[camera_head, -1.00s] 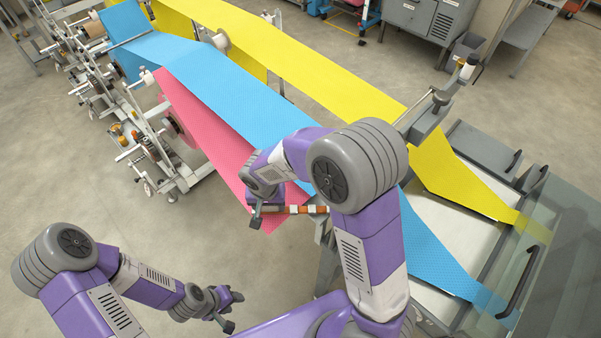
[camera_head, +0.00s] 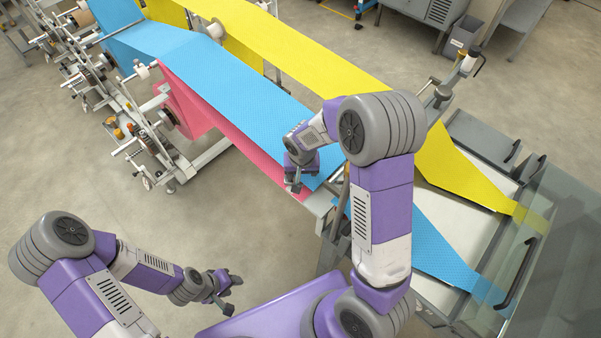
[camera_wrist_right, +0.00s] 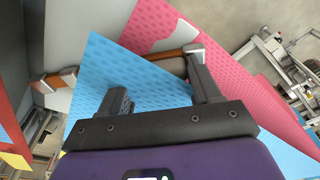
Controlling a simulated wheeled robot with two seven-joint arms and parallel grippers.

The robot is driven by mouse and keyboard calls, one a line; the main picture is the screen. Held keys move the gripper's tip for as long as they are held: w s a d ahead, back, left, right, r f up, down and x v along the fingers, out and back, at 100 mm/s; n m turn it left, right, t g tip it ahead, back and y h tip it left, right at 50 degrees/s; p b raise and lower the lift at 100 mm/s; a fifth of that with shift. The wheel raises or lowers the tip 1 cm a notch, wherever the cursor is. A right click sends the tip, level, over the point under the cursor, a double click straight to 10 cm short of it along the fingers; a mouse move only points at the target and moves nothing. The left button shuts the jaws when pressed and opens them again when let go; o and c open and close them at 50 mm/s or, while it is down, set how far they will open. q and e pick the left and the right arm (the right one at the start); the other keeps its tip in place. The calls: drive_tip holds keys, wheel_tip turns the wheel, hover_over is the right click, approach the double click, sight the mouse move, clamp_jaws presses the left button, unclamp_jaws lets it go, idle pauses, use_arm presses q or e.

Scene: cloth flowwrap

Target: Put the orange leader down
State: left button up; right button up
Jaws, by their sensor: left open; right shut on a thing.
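The orange leader (camera_wrist_right: 172,54) is a bar with orange-brown sections and silver ends, seen in the right wrist view. The blue sheet hides its middle, and another orange section shows at the left. The pink sheet (camera_wrist_right: 240,50) runs up to the bar. My right gripper (camera_head: 293,187) is at the lower end of the pink sheet in the head view. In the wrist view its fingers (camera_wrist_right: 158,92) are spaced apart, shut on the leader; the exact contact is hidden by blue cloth. My left gripper (camera_head: 228,288) is open and empty over the floor.
The blue sheet (camera_head: 240,88) runs over the pink one, beside the yellow sheet (camera_head: 300,57). Blue and yellow continue onto the machine's pale bed (camera_head: 475,230), behind a clear guard (camera_head: 510,255). Roll stands (camera_head: 120,130) are at the left. The floor in front is clear.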

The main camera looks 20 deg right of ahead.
drive_tip(key=shift+s+r, duration=0.1)
drive_tip(key=shift+s, duration=0.05)
drive_tip(key=o, duration=0.7)
drive_tip(key=shift+f, duration=0.2)
drive_tip(key=o, duration=0.5)
drive_tip(key=shift+r, duration=0.15)
drive_tip(key=shift+r, duration=0.4)
drive_tip(key=r, duration=0.3)
drive_tip(key=s+r, duration=0.1)
drive_tip(key=r, duration=0.7)
drive_tip(key=shift+s+a+r, duration=0.1)
drive_tip(key=shift+s+a, duration=0.15)
drive_tip(key=shift+a, duration=0.1)
